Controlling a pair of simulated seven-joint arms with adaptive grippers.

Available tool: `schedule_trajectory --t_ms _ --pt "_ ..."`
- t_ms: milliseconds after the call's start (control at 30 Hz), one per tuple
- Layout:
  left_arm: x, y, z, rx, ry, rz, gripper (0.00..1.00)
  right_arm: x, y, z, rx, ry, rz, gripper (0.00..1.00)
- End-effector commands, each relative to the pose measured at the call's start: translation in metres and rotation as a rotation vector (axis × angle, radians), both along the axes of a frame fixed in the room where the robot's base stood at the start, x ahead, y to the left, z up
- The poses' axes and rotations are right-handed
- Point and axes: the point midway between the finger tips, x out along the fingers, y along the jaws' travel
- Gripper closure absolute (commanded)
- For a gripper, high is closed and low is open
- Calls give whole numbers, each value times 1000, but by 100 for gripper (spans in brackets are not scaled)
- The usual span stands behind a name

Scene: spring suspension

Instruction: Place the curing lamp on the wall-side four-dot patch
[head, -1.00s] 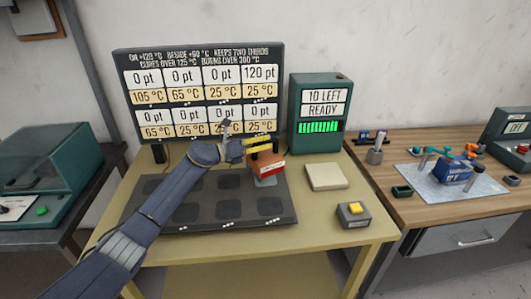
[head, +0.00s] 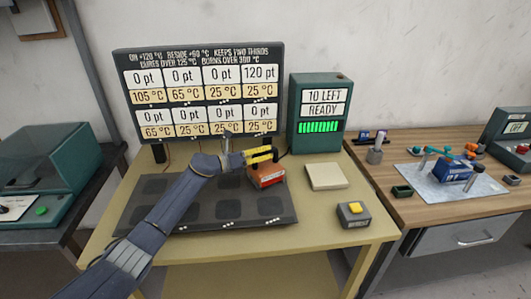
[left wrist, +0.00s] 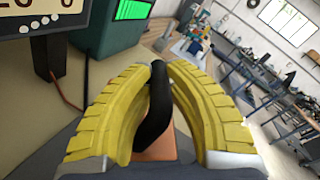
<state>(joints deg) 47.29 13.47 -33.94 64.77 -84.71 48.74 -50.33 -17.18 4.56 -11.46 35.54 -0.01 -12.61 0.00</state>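The curing lamp (head: 268,177) is an orange-red box with a pale label and a black handle. It is over the back right, wall-side patch of the dark mat (head: 185,223), which it mostly hides. It looks level and at or very near the mat; I cannot tell if it touches. In the left wrist view the black handle (left wrist: 157,110) stands between both fingers, with the orange body (left wrist: 155,152) below. My right gripper is not in view.
A display board (head: 200,93) stands behind the mat, and a green box reading "10 LEFT READY" (head: 319,112) behind it on the right. A beige pad (head: 326,176) and a yellow-button box (head: 353,214) lie right of the mat. The front patches are empty.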

Motion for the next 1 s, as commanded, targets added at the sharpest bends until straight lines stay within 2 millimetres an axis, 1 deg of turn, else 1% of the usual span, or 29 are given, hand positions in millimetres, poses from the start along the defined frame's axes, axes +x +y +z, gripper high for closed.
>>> schedule_trajectory --t_ms 33,67,100,300,400,567,800,1000 --pt "0 0 0 0 0 0 77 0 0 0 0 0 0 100" --pt "0 0 0 0 0 0 74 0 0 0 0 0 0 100" --pt "0 0 0 0 0 0 73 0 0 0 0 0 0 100" --pt "0 0 0 0 0 0 73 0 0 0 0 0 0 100" --pt "0 0 4 -1 0 1 73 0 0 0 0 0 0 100" --pt "-8 18 2 2 0 2 73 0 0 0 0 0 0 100" --pt "-27 56 3 3 1 1 73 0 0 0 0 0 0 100" --pt "-41 84 5 2 1 1 73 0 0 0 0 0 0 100"
